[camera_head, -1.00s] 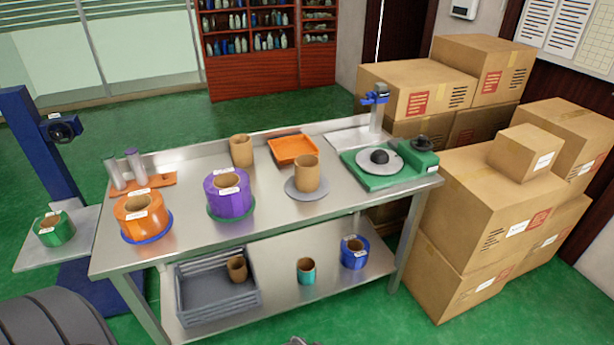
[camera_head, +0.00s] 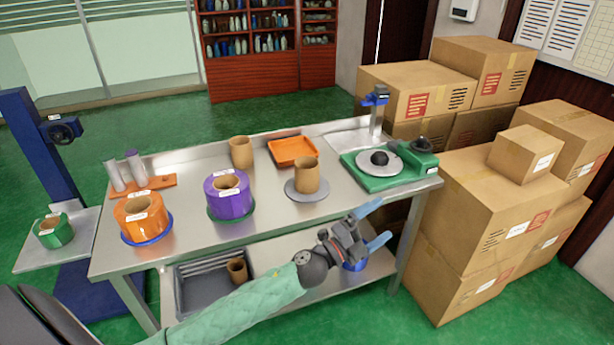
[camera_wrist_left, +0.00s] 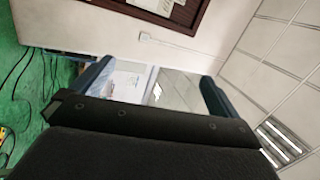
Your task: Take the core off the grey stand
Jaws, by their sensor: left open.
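A brown cardboard core (camera_head: 306,175) stands upright on the round grey stand (camera_head: 293,193) right of the table's middle. Another brown core (camera_head: 241,152) stands upright at the back of the table, with no grey disc under it. My left gripper (camera_head: 374,225) is open and empty in front of the table's front edge, to the right of and nearer than the grey stand. In the left wrist view its blue fingers (camera_wrist_left: 152,82) are spread apart with only the room's wall and ceiling beyond. My right gripper is not in view.
A purple roll (camera_head: 228,195) and an orange roll (camera_head: 141,219) sit left of the stand. An orange tray (camera_head: 292,151) lies behind it. The green machine (camera_head: 368,184) is at right. Boxes (camera_head: 480,210) are stacked beyond the table's right end.

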